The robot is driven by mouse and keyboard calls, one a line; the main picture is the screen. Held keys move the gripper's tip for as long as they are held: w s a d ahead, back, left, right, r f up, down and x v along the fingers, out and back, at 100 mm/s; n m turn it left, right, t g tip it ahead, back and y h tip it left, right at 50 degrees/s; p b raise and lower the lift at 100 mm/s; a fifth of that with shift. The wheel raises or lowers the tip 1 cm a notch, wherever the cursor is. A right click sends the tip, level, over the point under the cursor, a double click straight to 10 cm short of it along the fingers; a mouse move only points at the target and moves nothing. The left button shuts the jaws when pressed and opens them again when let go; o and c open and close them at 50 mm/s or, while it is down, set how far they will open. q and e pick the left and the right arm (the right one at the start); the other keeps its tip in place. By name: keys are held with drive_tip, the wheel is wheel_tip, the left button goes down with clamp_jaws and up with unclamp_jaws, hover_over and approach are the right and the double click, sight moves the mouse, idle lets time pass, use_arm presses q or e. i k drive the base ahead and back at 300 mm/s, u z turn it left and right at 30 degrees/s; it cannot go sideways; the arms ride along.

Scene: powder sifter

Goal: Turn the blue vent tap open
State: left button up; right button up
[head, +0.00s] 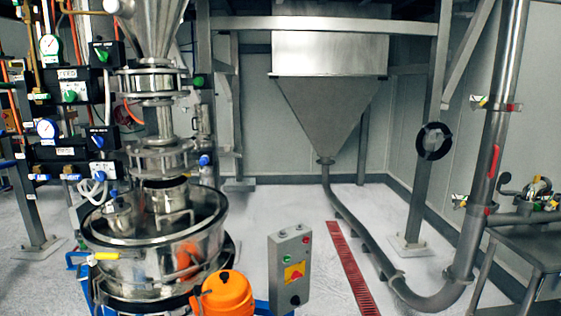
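Several blue parts show on the left side in the head view, and I cannot tell for certain which one is the vent tap. A blue knob (98,142) sits on the front of a black valve box with a small unreadable label. Small blue tags (70,177) with lettering, too small to read surely, sit lower on the pipe rack. Another blue part (204,160) is on the right side of the sifter column. Neither of my grippers is in view.
A steel sifter (150,262) with an orange motor (228,294) stands at the front left. A grey control box (290,268) stands right of it.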

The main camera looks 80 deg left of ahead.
sight(76, 176)
drive_tip(key=u, duration=4)
drive_tip(key=i, duration=1.7)
